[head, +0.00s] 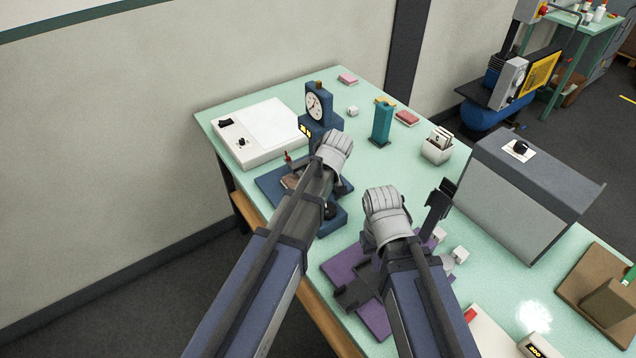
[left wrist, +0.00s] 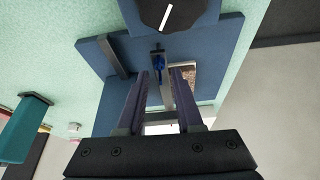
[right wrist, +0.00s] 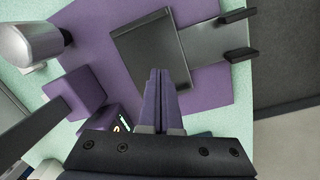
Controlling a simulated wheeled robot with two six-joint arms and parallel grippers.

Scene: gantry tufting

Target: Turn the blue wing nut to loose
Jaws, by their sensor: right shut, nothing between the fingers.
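The blue wing nut (left wrist: 159,63) shows in the left wrist view, small, on a grey upright part of a dark blue fixture (left wrist: 225,40). In the head view I cannot make out the nut; my left arm covers much of the fixture (head: 271,184). My left gripper (left wrist: 160,72) is open, its two fingers apart, with the nut showing in the gap near the tips. I see no clear contact. My right gripper (right wrist: 159,72) is shut and empty over a purple plate (right wrist: 110,22) with a dark grey block (right wrist: 150,50).
A black knob with a white line (left wrist: 167,12) sits beyond the nut. A dial gauge (head: 318,105), a white panel (head: 268,124), a teal post (head: 381,123) and a grey box (head: 515,190) stand on the green table. Bare table shows around the teal post.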

